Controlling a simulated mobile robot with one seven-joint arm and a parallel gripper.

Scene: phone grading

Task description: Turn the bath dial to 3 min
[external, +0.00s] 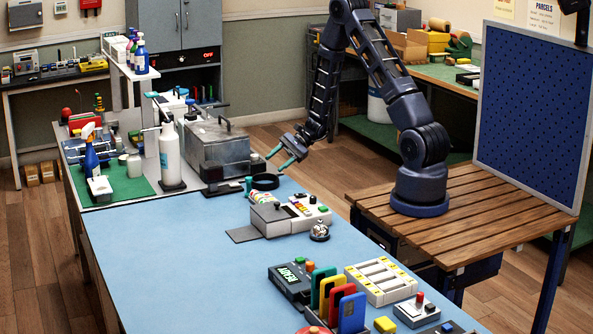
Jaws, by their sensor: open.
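A grey metal box with a handled lid, which looks like the bath (217,143), stands at the back of the blue-topped bench. Its dial and any minute marks are too small or hidden to make out, so I cannot tell the setting. My gripper (275,164) has teal fingers spread apart and empty. It is in the air just right of the box, above the bench's back right edge, and appears apart from the box.
A white pump bottle (170,158) stands left of the box. A black ring (265,181) lies below my gripper. A white device with coloured buttons (290,215) and a bell (319,231) are nearer. The blue bench top (170,260) is clear at left.

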